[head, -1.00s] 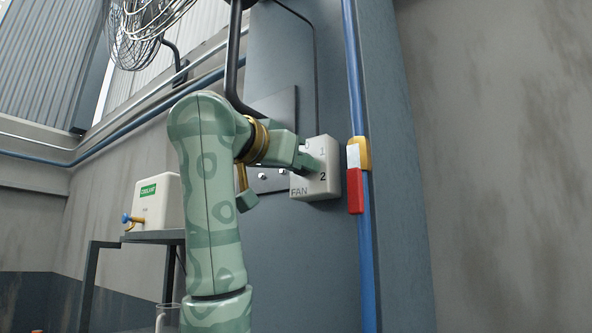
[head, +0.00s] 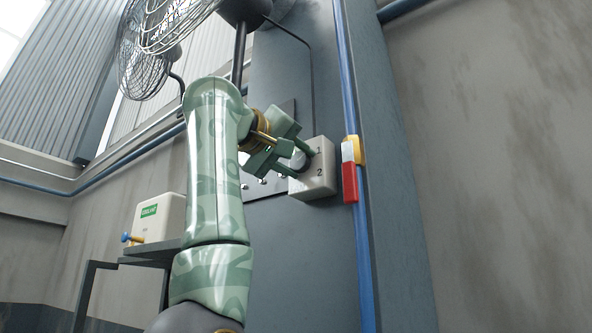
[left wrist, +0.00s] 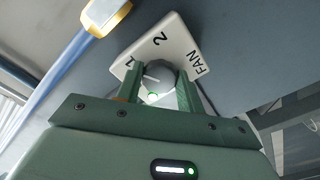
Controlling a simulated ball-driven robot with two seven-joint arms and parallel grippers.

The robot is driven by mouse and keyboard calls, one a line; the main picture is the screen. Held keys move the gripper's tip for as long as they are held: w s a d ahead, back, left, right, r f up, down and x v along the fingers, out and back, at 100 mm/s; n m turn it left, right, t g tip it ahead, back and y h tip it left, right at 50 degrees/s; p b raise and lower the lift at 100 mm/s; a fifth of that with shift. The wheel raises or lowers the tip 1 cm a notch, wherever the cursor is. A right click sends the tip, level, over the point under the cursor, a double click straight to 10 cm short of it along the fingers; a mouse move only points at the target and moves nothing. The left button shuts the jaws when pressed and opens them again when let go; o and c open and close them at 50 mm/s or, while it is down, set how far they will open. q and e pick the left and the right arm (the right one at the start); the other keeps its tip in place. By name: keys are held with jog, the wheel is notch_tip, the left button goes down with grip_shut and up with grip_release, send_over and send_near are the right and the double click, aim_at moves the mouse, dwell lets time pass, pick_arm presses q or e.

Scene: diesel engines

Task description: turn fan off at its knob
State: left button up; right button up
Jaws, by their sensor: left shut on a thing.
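The white fan switch box (head: 319,183) is on the blue-grey column, with "1" and "2" on its face. Its round grey knob (head: 301,161) is between the fingers of my left gripper (head: 303,155), which is shut on it. In the left wrist view, the knob (left wrist: 158,76) sits between both green fingers (left wrist: 159,92), and the box (left wrist: 172,45) shows "2" and "FAN". A white line on the knob points left in that view, toward the partly hidden "1" side; its exact setting I cannot tell. My right gripper is out of view.
A blue pipe (head: 346,95) with a red-and-white handle (head: 350,183) runs close right of the box. Wire-caged fans (head: 150,62) hang at upper left. A white coolant tank (head: 160,218) stands at left on a dark stand (head: 150,259). The wall at right is clear.

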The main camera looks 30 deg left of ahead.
pick_arm(q)
jog(key=n+b, duration=0.1)
jog(key=n, duration=0.2)
jog(key=shift+s, duration=0.1)
jog(key=n, duration=0.2)
jog(key=shift+n+b, duration=0.3)
jog(key=n, duration=0.3)
jog(key=shift+r+n, duration=0.1)
jog(key=shift+n, duration=0.2)
jog(key=shift+n+b, duration=0.35)
jog(key=shift+n, duration=1.15)
jog(key=o, duration=1)
jog(key=shift+a, duration=0.1)
jog(key=shift+s, duration=0.1)
